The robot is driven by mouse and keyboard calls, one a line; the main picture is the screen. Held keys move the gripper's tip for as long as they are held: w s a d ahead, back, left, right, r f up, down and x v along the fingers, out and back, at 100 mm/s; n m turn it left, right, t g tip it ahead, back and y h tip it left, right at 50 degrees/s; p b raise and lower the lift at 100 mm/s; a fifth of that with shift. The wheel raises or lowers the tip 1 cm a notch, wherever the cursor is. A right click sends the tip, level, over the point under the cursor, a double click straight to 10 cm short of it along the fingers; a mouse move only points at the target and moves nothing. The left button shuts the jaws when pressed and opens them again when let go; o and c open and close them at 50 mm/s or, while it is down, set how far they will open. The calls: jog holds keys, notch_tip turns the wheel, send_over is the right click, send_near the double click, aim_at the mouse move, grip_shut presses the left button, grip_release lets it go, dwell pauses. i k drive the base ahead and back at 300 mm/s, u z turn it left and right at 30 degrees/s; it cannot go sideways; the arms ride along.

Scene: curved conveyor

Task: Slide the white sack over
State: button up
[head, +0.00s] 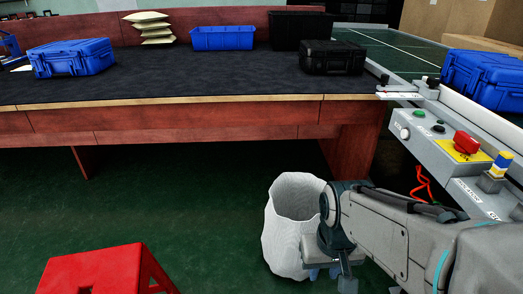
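A white, open-topped sack (288,228) with a crinkled surface stands upright on the green floor, in front of the table. My arm reaches in from the lower right, and my gripper (335,272) is at the sack's right side, overlapping it in the picture. The gripper covers part of the sack's lower right. I cannot tell if it touches the sack, or whether its fingers are open or shut. A stack of several small cream-white sacks (156,33) lies at the back of the table.
A red stool (95,272) stands at the lower left. The conveyor's control panel (440,135) is at right.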

aim_at(292, 211)
jog(key=z, duration=0.55)
jog(key=k, duration=0.6)
jog(key=z, duration=0.45)
jog(key=i, duration=0.5)
jog(key=u, duration=0.55)
jog(key=i, duration=1.25)
jog(key=u, duration=0.5)
